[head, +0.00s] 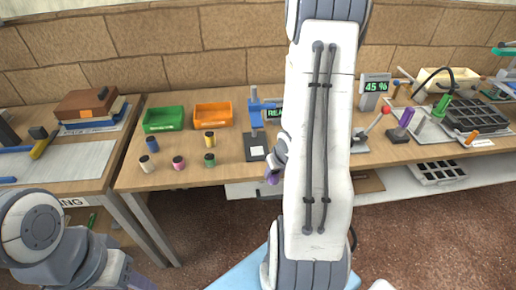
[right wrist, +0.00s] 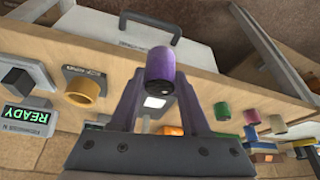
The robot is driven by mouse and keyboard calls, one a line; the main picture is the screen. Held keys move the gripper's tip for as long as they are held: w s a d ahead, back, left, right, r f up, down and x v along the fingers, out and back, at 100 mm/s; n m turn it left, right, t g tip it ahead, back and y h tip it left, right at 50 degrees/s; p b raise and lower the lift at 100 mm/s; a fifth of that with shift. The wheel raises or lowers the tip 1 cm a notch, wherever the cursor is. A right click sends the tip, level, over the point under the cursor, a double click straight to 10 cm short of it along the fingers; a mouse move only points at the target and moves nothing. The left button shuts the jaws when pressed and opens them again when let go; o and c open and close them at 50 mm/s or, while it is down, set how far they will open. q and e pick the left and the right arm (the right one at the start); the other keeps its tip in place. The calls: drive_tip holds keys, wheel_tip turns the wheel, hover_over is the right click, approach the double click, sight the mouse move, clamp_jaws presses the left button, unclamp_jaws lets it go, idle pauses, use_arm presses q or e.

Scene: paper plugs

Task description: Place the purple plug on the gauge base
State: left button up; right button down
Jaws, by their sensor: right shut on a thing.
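The purple plug (right wrist: 160,68) is held upright between the fingertips of my right gripper (right wrist: 158,85) in the right wrist view. In the head view my right gripper (head: 273,174) shows only partly beside my white forearm, at the table's front edge. The forearm hides the plug's surroundings there. The gauge has a blue stand (head: 256,112), and its dark base (head: 256,153) with a pale square lies just left of the gripper. The green READY display (head: 275,113) is partly covered by my arm. My left arm is at the lower left; its fingertips do not show clearly.
Blue (head: 153,144), yellow (head: 210,138), white (head: 147,163), pink (head: 178,162) and green (head: 209,159) plugs stand on the table's left part. Behind them are a green bin (head: 164,118) and an orange bin (head: 213,114). A red-knobbed lever (head: 385,110) stands right of my arm.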

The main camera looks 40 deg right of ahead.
drive_tip(key=w+d+p, duration=0.1)
drive_tip(key=w+p, duration=0.1)
drive_tip(key=w, duration=0.1)
drive_tip(key=w+d+p, duration=0.1)
drive_tip(key=w+p, duration=0.1)
drive_tip(key=w, duration=0.2)
drive_tip(key=w+d+p, duration=0.1)
drive_tip(key=w+p, duration=0.1)
drive_tip(key=w, duration=0.1)
drive_tip(key=shift+w+d+r, duration=0.15)
drive_tip(key=shift+w+d, duration=0.05)
drive_tip(key=shift+d, duration=0.05)
drive_tip(key=w+p, duration=0.1)
drive_tip(key=w, duration=0.1)
drive_tip(key=w+d+p, duration=0.1)
drive_tip(key=p, duration=0.1)
drive_tip(key=shift+w+d+r+p, duration=0.1)
drive_tip(key=shift+w+p, duration=0.2)
drive_tip(key=shift+w, duration=0.1)
drive_tip(key=shift+w+d+f, duration=0.1)
drive_tip(key=shift+w+f, duration=0.1)
drive_tip(key=shift+w, duration=0.05)
drive_tip(key=shift+f+b, duration=0.3)
drive_tip(key=shift+f, duration=0.05)
drive_tip(key=shift+f, duration=0.2)
drive_tip(key=shift+c, duration=1.9)
unclamp_jaws()
drive_tip(key=shift+r, duration=0.1)
